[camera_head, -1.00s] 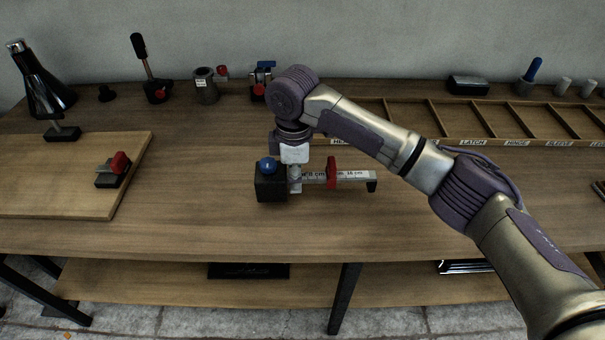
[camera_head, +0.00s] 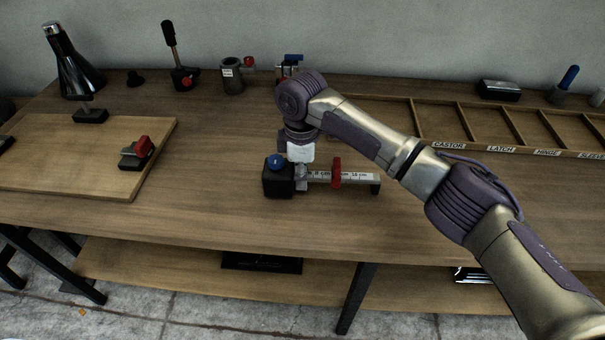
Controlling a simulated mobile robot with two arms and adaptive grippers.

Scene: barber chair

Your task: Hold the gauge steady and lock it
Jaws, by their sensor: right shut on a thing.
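The gauge (camera_head: 355,178) lies on the workbench, a pale ruler bar with cm marks. A black block (camera_head: 277,183) with a blue knob (camera_head: 275,162) is at its left end, and a red slider (camera_head: 337,172) stands around its middle. My right gripper (camera_head: 301,178) comes down from above, just right of the black block, and is shut on the gauge's left part. The wrist and arm hide some of the contact, so the fingers show only in part. My left gripper is not in the picture.
A wooden board (camera_head: 60,160) with a red-and-black clamp (camera_head: 137,152) lies at the left. A labelled divided tray (camera_head: 480,125) runs along the back right. Lever tools and a vise stand at the back. The bench front is clear.

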